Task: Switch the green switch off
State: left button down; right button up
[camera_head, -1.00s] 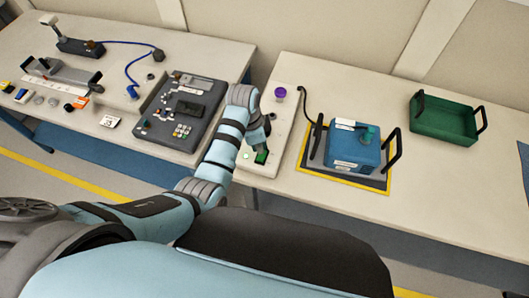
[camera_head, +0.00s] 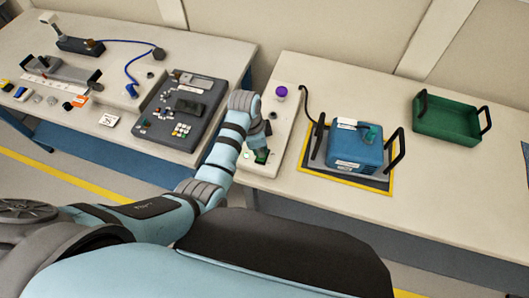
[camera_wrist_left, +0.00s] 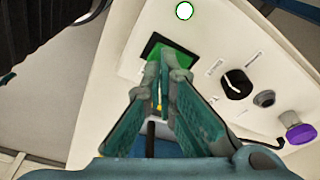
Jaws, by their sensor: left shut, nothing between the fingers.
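The green switch (camera_wrist_left: 178,58) sits in a dark frame on a pale panel (camera_wrist_left: 120,35). In the head view the switch (camera_head: 261,155) shows just below my left gripper (camera_head: 259,147). My left gripper (camera_wrist_left: 163,62) is shut and empty, its fingertips over the near part of the switch and hiding some of it. I cannot tell whether they touch it. A lit white, green-rimmed indicator (camera_wrist_left: 184,11) is beside the switch. My right gripper is not in view.
The panel also carries a black knob (camera_wrist_left: 236,84), a small round socket (camera_wrist_left: 264,99) and a purple button (camera_wrist_left: 300,131). A grey keypad console (camera_head: 181,112) stands to the left. A blue box (camera_head: 355,147) and a green tray (camera_head: 447,120) stand to the right.

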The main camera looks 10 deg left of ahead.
pick_arm(q)
jog(key=shift+f+b, duration=0.6)
jog(key=shift+f, duration=0.55)
dwell(0.9)
notch_tip(320, 180, up, 3)
jog(key=p, duration=0.3)
jog(key=shift+f, duration=0.15)
jog(key=shift+r, duration=2.2)
